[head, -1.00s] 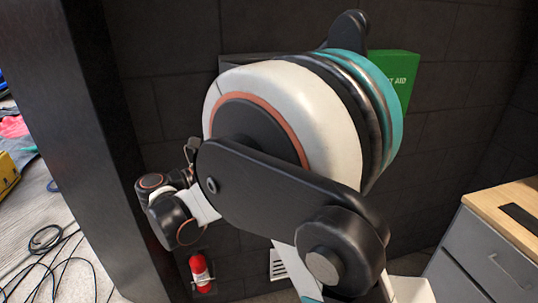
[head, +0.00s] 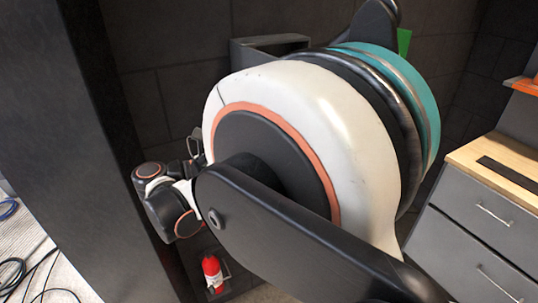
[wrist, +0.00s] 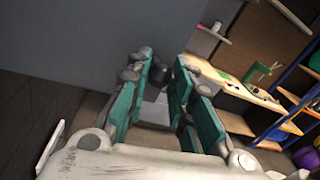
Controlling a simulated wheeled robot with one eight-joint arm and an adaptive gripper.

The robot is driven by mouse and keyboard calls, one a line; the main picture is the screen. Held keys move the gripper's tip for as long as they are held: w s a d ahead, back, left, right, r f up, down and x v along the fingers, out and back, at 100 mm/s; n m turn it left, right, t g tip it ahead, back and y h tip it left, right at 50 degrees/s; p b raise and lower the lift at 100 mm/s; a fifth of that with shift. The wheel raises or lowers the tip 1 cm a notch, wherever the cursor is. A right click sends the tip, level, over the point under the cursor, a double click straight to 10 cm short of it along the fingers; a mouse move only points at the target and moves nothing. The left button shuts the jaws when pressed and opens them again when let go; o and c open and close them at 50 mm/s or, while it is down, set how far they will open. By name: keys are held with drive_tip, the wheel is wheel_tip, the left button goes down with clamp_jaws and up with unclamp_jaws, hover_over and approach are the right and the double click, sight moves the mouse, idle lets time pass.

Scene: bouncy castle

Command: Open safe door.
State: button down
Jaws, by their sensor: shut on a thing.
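A flat grey panel (wrist: 90,40), which looks like the safe door, fills the upper left of the wrist view. My gripper (wrist: 164,72) has its teal fingers close together at the panel's lower edge, shut on a small dark part there, apparently the door's handle. The handle's shape is mostly hidden between the fingertips. In the head view, the dark grey top of what looks like the safe (head: 270,44) shows against the wall. My large white and black arm covers most of it, and the fingertips cannot be made out there.
A red fire extinguisher (head: 212,272) is low on the wall. A grey drawer cabinet (head: 490,215) with a wooden top stands at the right. A dark pillar (head: 100,150) rises at the left. Cables (head: 25,275) lie on the floor. The wrist view shows shelving (wrist: 285,105) at the right.

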drive_tip(key=shift+a, duration=0.1)
idle(0.3)
drive_tip(key=c, duration=1.4)
unclamp_jaws()
wheel_tip(320, 180, up, 10)
